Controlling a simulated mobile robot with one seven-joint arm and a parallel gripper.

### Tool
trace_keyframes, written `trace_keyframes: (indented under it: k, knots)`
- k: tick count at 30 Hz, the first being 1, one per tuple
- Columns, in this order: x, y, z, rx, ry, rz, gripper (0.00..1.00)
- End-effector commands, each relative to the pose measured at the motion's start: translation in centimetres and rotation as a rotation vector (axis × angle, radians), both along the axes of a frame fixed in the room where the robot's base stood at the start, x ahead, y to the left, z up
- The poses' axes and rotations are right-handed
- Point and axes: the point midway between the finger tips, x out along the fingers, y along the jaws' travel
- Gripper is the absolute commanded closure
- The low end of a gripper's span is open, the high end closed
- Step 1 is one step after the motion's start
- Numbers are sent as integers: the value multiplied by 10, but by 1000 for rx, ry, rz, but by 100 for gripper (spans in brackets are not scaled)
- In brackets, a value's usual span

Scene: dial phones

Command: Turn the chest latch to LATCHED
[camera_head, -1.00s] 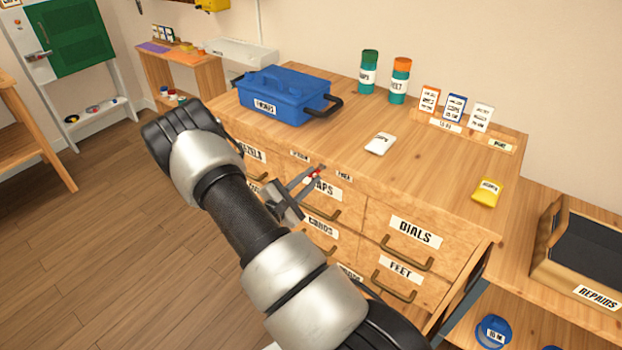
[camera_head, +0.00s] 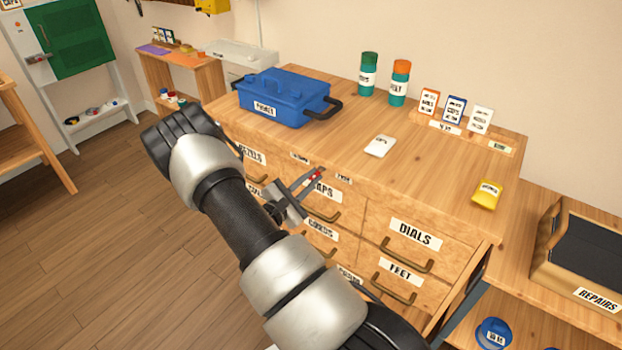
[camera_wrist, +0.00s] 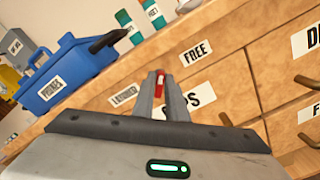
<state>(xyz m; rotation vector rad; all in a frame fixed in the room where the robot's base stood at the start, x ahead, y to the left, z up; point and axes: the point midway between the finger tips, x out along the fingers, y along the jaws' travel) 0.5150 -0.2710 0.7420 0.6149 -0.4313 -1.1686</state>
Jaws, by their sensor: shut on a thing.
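The chest latch, a small red handle (camera_wrist: 160,81), is on the chest front (camera_head: 375,214), just under the top edge. In the wrist view, it sits between the LATCHED label (camera_wrist: 125,97) on the left and the FREE label (camera_wrist: 195,52) on the right. My gripper (camera_head: 315,176) is shut on the red handle; its two fingertips (camera_wrist: 160,77) are on either side of it. The fingers hide most of the latch, so its exact angle is unclear.
A blue toolbox (camera_head: 284,97) stands on the chest top, with two green canisters (camera_head: 368,74), small cards and a yellow item (camera_head: 486,194). Labelled drawers with brass handles (camera_head: 407,262) lie below and beside the latch. A REPAIRS tray (camera_head: 590,247) stands at the right.

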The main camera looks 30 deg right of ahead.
Motion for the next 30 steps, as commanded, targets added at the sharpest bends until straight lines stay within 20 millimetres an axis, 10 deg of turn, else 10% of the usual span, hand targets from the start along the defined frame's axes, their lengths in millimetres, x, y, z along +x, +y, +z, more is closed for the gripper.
trace_keyframes:
  k: [30]
  knots:
    - [5,3,2,-312,861,3,100]
